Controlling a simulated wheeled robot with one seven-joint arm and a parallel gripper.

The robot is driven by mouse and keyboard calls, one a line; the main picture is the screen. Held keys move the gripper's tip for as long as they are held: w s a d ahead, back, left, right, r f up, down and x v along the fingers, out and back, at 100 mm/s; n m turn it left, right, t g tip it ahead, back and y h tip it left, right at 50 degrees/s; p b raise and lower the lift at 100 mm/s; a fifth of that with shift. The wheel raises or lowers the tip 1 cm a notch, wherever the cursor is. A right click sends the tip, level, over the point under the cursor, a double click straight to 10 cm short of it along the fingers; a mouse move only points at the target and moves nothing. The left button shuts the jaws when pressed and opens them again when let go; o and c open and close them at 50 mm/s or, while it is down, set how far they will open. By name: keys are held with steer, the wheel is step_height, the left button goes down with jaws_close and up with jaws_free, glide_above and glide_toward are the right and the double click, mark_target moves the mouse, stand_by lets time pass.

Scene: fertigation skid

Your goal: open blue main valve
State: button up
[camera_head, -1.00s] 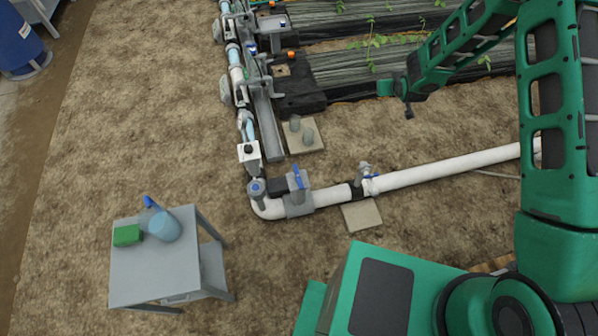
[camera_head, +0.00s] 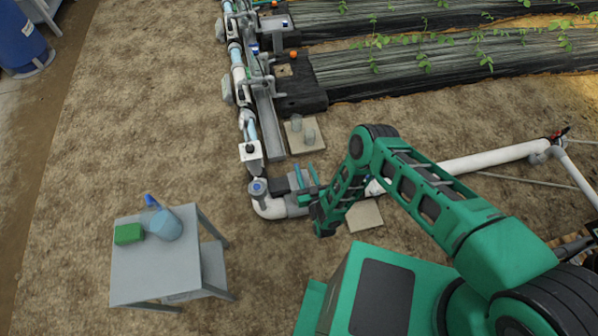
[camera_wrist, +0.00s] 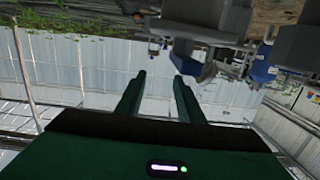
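The main valve's grey body (camera_head: 293,204) sits on the white pipe near its elbow in the head view. Its blue lever is covered there by my gripper (camera_head: 305,172), whose two green fingers reach over the valve. In the wrist view, my gripper (camera_wrist: 158,76) has its fingers apart, with nothing seen between them. A blue part (camera_wrist: 187,66), probably the lever, is just beyond the right fingertip. I cannot tell whether they touch.
A white pipe (camera_head: 492,159) runs right from the valve. A blue-topped fitting (camera_head: 257,187) stands at the elbow. A grey cart (camera_head: 150,275) with a green block (camera_head: 128,234) and a light-blue jug (camera_head: 166,226) stands at the left. Bare soil lies between.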

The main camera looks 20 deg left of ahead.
steer(key=s+d+f, duration=0.2)
steer(key=s+f, duration=0.2)
steer(key=s, duration=0.4)
steer(key=shift+t+y, duration=0.3)
steer(key=shift+t, duration=0.1)
steer(key=x, duration=1)
steer(key=shift+w+r, duration=0.1)
steer(key=shift+w, duration=0.35)
jaws_close()
steer(key=shift+d, duration=0.25)
steer(key=shift+a, duration=0.1)
